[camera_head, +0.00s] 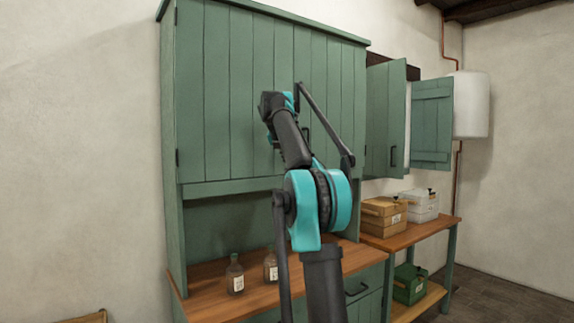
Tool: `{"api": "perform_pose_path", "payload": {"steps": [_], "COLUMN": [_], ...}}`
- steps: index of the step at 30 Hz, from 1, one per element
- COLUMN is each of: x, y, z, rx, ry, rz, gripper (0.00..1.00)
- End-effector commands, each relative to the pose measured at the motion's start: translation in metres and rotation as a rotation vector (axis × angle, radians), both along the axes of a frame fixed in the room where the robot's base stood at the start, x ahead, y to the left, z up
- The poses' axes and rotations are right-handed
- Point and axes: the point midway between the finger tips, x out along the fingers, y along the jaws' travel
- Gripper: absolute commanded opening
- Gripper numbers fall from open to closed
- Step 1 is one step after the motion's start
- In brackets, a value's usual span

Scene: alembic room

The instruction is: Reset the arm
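My arm, in black and teal, rises through the middle of the head view in front of a tall green cabinet (225,90). The arm bends at a large teal joint, and its upper part reaches up before the cabinet's closed doors. I cannot make out my gripper or its fingers at the arm's far end. Nothing held by the arm can be seen.
Two labelled bottles (235,275) (270,266) stand on the wooden counter (205,292). A side table (417,234) bears a tan box (382,216) and a white box (421,205). A green box (409,284) sits on its lower shelf. Green wall-cabinet doors (431,122) stand open at right.

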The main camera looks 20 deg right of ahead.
Motion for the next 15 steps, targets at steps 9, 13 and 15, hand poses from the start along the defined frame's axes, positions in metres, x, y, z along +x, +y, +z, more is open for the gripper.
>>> {"api": "perform_pose_path", "payload": {"steps": [9,13,15], "x": [-0.037,-0.046,-0.049], "y": [-0.013,-0.016,-0.017], "z": [0.038,0.048,0.051], "rx": [0.001,0.001,0.001], "ry": [0.000,0.000,0.000], "rz": [-0.002,-0.002,-0.002], "gripper": [0.00,0.00,0.00]}}
